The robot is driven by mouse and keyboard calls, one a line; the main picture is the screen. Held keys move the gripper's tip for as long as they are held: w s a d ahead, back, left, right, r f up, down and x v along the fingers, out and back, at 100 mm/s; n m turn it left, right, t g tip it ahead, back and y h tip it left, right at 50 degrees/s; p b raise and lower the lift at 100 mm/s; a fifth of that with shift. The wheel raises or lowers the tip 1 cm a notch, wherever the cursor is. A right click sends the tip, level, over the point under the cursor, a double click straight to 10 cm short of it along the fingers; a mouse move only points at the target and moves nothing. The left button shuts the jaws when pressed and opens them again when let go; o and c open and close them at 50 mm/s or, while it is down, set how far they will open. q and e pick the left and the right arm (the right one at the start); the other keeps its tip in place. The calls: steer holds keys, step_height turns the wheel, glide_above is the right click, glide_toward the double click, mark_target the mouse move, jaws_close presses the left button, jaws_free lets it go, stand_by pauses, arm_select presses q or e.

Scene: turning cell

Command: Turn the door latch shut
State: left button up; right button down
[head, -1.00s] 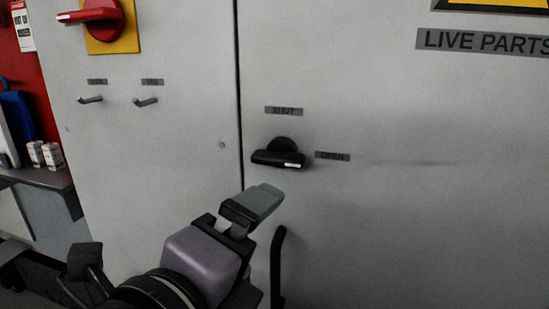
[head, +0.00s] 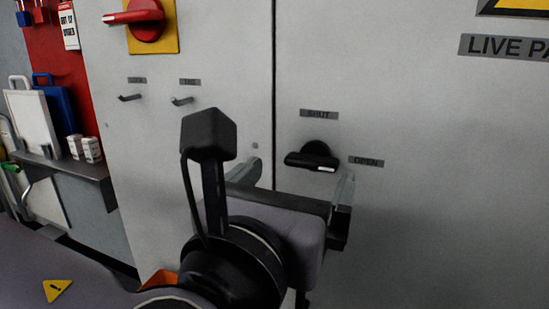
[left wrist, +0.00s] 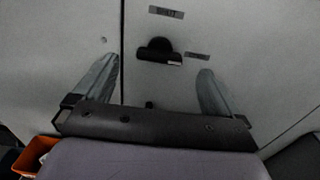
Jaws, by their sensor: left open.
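The black door latch (head: 313,157) sits on the grey cabinet door with its handle lying level, its white-marked end pointing right toward the OPEN label (head: 366,161). The SHUT label (head: 319,114) is above it. My left gripper (head: 295,180) is open and empty, in front of the door and a little below the latch. In the left wrist view the latch (left wrist: 159,52) shows ahead, between and beyond the two spread fingers (left wrist: 153,88). No contact with the latch shows. My right gripper is out of view.
A red rotary switch (head: 146,18) on a yellow plate and two small hooks (head: 181,101) are on the panel left of the door seam. A shelf (head: 75,172) with white boxes stands at far left.

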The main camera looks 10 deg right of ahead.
mark_target(309, 162)
arm_select(q)
steer(key=shift+p+x, duration=0.7)
steer(key=shift+x, duration=2.2)
steer(key=c, duration=1.1)
